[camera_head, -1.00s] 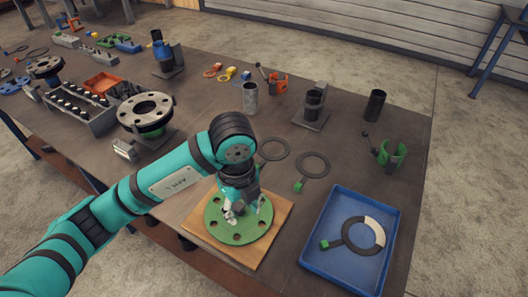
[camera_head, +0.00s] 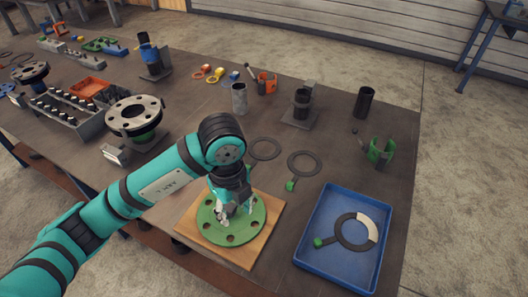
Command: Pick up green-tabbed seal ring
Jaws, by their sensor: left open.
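A dark flat seal ring with a green tab (camera_head: 304,163) lies on the table, right of my left arm. A second green-tabbed ring (camera_head: 339,240), dark with a pale section, lies in the blue tray (camera_head: 306,267). My left gripper (camera_head: 229,216) is open, pointing down at the middle of a green flange (camera_head: 238,241) on a wooden board (camera_head: 267,224). I cannot tell whether its fingers touch the flange. It is left of both tabbed rings and apart from them. My right gripper is out of view.
Another dark ring (camera_head: 265,148) lies near my left wrist, its tab not visible. A green holder (camera_head: 381,152), a black cylinder (camera_head: 363,102) and a grey cylinder (camera_head: 239,98) stand farther back. A flanged pipe part (camera_head: 135,113) stands left. The table around the loose rings is clear.

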